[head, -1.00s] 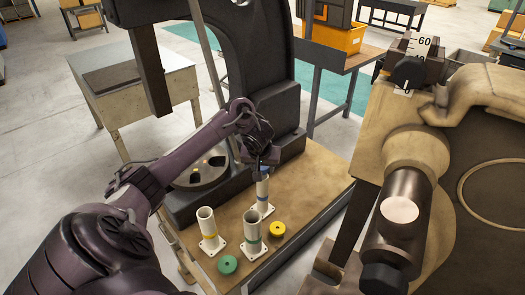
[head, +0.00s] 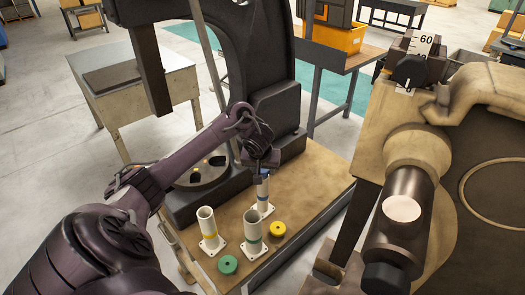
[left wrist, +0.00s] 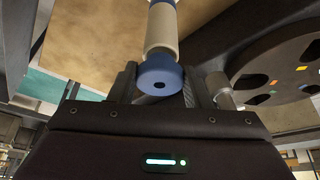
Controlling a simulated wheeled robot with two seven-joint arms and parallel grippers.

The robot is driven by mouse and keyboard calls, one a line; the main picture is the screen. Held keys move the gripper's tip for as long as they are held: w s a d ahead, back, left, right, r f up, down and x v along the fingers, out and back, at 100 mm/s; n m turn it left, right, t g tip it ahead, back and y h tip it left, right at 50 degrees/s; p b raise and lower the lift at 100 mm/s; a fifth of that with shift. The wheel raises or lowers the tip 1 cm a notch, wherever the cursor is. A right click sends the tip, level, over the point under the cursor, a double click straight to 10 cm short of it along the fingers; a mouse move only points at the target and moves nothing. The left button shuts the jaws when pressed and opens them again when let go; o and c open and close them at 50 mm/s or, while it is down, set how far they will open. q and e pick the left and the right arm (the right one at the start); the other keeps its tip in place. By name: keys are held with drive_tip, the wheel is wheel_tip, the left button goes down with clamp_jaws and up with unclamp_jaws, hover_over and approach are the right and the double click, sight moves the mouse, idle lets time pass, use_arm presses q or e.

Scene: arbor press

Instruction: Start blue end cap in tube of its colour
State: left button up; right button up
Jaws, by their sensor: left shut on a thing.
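My left gripper (head: 262,170) is shut on the blue end cap (left wrist: 160,79), seen between its fingers in the left wrist view. It is just above the blue-banded white tube (head: 263,189), which stands upright on the bench. In the left wrist view the blue-banded tube (left wrist: 161,32) lines up with the cap, and the two look touching or nearly so. I cannot tell whether the cap is inside the mouth. The cap is mostly hidden by the fingers in the head view. My right gripper is not in view.
A yellow cap (head: 278,229) and a green cap (head: 228,265) lie on the bench (head: 318,180). The dark press frame (head: 275,100) rises behind; a beige machine (head: 470,140) fills the right.

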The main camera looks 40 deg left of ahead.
use_arm(q)
drive_tip(key=shift+f, duration=0.25)
drive_tip(key=o, duration=1)
drive_tip(key=shift+o, duration=0.2)
drive_tip(key=v, duration=0.7)
drive_tip(key=shift+s+r+p, duration=0.2)
drive_tip(key=shift+r+p, duration=0.1)
drive_tip(key=shift+d, duration=0.1)
